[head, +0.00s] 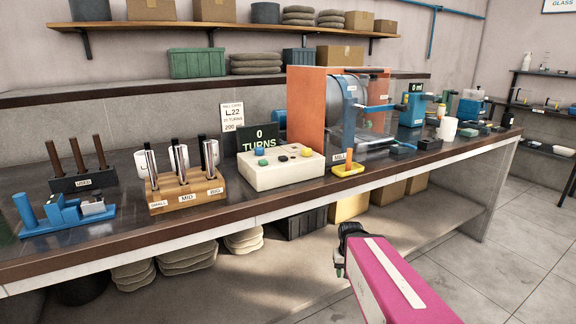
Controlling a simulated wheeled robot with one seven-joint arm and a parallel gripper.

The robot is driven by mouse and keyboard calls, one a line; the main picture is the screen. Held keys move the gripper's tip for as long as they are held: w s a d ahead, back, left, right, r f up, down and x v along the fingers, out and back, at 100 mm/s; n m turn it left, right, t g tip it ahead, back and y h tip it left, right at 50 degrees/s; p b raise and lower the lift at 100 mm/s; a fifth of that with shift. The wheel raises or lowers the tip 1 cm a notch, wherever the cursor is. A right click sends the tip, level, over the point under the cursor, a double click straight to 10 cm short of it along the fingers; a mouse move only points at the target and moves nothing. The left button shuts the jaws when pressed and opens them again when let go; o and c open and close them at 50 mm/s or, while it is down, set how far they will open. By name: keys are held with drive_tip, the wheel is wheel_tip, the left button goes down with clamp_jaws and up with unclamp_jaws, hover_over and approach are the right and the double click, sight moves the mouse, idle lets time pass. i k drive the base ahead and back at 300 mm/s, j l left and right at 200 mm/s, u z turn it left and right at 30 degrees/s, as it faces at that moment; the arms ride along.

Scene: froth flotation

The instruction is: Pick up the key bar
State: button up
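No label that I can read says key bar, and I cannot tell for certain which thing it is. A blue upright bar (350,120) stands at the front of the orange mill (306,92), above a yellow loop-shaped piece (349,169) at the bench edge. A wooden block (187,195) marked SMALL, MID and BIG holds metal rods upright. A black rack (84,182) marked USED holds brown rods. My gripper (352,245) is dark, at the end of my magenta arm, in front of the bench and below its top. Its fingers are too small and turned away to read.
A cream button box (281,170) stands mid-bench before the TURNS sign (259,138). A blue fixture (64,214) lies at the left. White cup (447,128) and small items crowd the right. Sacks (188,256) and boxes fill the lower shelf. The floor at right is clear.

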sight(349, 150)
drive_tip(key=k+l+u, duration=0.1)
drive_tip(key=l, duration=0.25)
drive_tip(key=k+l+u, duration=0.1)
drive_tip(key=l, duration=0.3)
drive_tip(key=k+l+u, duration=0.1)
drive_tip(key=l, duration=0.25)
drive_tip(key=k+l+u, duration=0.1)
drive_tip(key=l, duration=0.25)
